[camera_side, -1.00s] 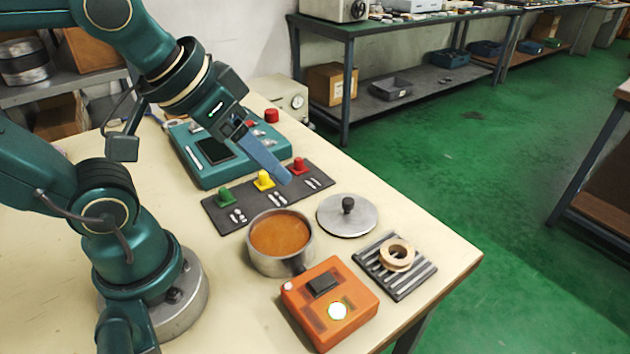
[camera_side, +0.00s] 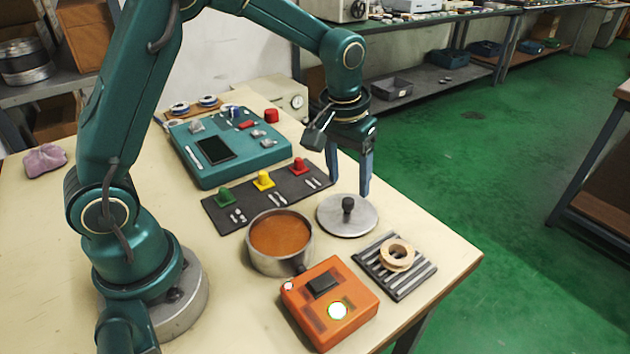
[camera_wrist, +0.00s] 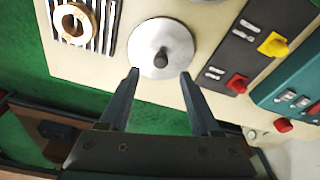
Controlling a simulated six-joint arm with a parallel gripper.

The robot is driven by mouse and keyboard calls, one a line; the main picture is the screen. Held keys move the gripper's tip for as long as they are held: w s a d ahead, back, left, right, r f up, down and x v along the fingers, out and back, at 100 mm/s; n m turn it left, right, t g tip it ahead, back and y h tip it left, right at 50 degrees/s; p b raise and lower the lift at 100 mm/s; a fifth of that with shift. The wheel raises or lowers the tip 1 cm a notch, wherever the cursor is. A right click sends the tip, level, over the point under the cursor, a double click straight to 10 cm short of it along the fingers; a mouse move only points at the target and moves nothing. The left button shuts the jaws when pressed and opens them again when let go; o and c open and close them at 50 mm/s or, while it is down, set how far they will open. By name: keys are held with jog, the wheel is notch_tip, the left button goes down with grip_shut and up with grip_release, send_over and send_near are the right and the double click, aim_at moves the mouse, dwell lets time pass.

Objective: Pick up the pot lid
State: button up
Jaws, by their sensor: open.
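The pot lid (camera_side: 335,216) is a round grey metal disc with a dark knob (camera_side: 348,205), lying flat on the table just behind and right of the pot. In the wrist view the lid (camera_wrist: 150,36) lies ahead of my fingertips, with its knob roughly between them. My gripper (camera_side: 349,188) is open and empty, fingers pointing down over the far side of the lid. In the wrist view my gripper (camera_wrist: 160,73) shows two spread blue-grey fingers. I cannot tell the exact height of the fingertips above the lid.
A pot of orange-brown contents (camera_side: 280,237) stands left of the lid. A dark mat (camera_side: 235,202) with coloured pegs and a teal device (camera_side: 240,168) lie behind.

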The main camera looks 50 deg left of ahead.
aim_at(348, 201)
jog(key=shift+w+a+f, duration=0.1)
jog(key=shift+w+f, duration=0.05)
jog(key=shift+f, duration=1.25)
jog(key=shift+w+f, duration=0.1)
jog(key=shift+f, duration=1.25)
grip_shut()
